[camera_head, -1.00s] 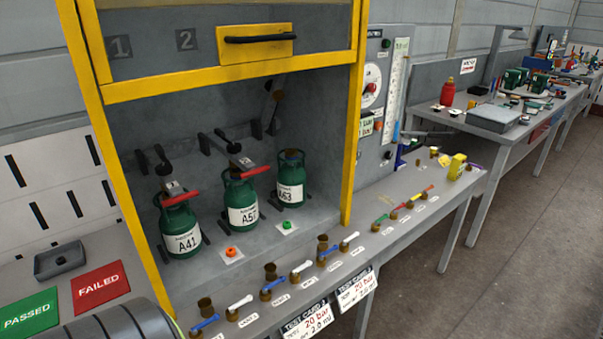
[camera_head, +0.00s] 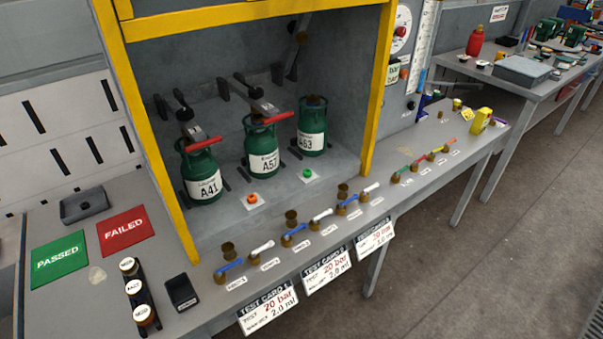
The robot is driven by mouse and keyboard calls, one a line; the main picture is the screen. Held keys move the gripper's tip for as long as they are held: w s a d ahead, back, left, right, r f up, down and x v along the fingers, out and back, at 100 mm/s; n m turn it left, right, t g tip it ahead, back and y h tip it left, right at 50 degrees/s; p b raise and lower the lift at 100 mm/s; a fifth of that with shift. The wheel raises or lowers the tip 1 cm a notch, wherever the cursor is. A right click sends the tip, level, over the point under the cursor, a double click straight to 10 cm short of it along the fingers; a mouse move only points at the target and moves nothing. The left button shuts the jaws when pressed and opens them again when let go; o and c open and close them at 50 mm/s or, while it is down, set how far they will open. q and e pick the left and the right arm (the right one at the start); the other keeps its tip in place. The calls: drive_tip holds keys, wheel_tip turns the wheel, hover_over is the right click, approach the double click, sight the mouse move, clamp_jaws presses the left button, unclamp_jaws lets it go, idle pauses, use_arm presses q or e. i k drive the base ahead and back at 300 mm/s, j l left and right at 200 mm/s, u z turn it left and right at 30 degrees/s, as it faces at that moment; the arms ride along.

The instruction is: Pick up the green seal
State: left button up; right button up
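The green seal (camera_head: 307,174) is a small green ring on a white square pad inside the yellow-framed cabinet, on its floor towards the right. It lies in front of the green cylinder A63 (camera_head: 312,128) and to the right of cylinder A57 (camera_head: 262,147). A similar orange seal (camera_head: 252,198) lies on its own white pad further left, in front of cylinders A41 (camera_head: 203,172) and A57. Neither of my grippers shows in the head view.
The cabinet's yellow posts (camera_head: 380,90) flank its open front. A row of brass valves with blue and white handles (camera_head: 294,231) lines the bench's front edge. Three test cards (camera_head: 268,307) hang below. The green PASSED plate (camera_head: 59,258) and red FAILED plate (camera_head: 126,230) lie left.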

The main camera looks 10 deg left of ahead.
sight(307, 172)
drive_tip(key=u, duration=0.7)
drive_tip(key=i+l+u, duration=0.15)
drive_tip(key=l+u, duration=0.25)
drive_tip(key=l, duration=0.2)
drive_tip(key=i+l+u, duration=0.1)
drive_tip(key=l+u, duration=0.25)
drive_tip(key=l, duration=0.2)
drive_tip(key=l+u, duration=0.4)
drive_tip(key=l, duration=0.2)
